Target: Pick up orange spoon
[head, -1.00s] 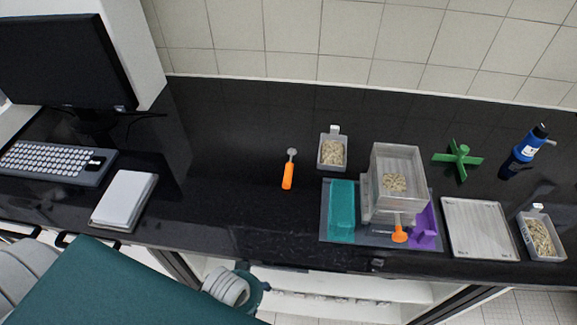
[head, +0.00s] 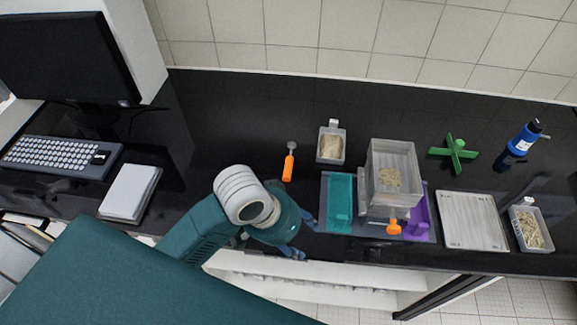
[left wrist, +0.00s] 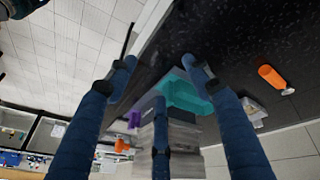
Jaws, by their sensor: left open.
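The orange spoon (head: 288,168) lies on the black counter, its orange handle toward the front edge and its small grey bowl toward the wall. It also shows at the right of the left wrist view (left wrist: 271,77). My left gripper (head: 304,237) is at the counter's front edge, below and slightly right of the spoon and apart from it. In the left wrist view its blue fingers (left wrist: 160,78) are spread, with nothing between them. My right gripper is in neither view.
A clear sieve box (head: 394,160) stands right of the spoon, beside a teal block (head: 340,203) and a purple part (head: 418,215). A grain tray (head: 331,146) is close to the spoon's right. The counter left of the spoon is clear up to a white pad (head: 130,192).

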